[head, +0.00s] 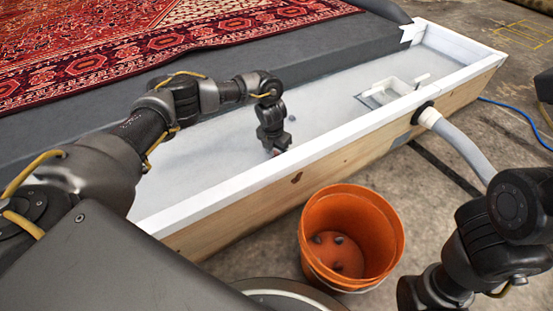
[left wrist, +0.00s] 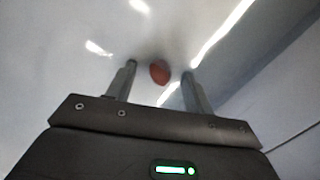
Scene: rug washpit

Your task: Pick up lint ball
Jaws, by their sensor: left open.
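A small reddish-brown lint ball (left wrist: 159,72) lies on the pale floor of the wash pit. In the left wrist view it sits between the tips of my two fingers, with a gap on each side. My left gripper (left wrist: 158,75) is open and empty, pointing down at it. In the head view my left gripper (head: 276,151) is low inside the pit, near its front wall, and a hint of red shows at its fingertips. A second small dark lump (head: 292,118) lies on the pit floor just beyond the gripper. My right gripper is out of view.
The long pit has a white-topped wooden wall (head: 330,141). An orange bucket (head: 381,222) with several dark lumps stands outside it. A white drain fitting (head: 402,88) is at the pit's far end. A grey hose (head: 462,143) leaves the wall. A red rug (head: 110,40) lies behind.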

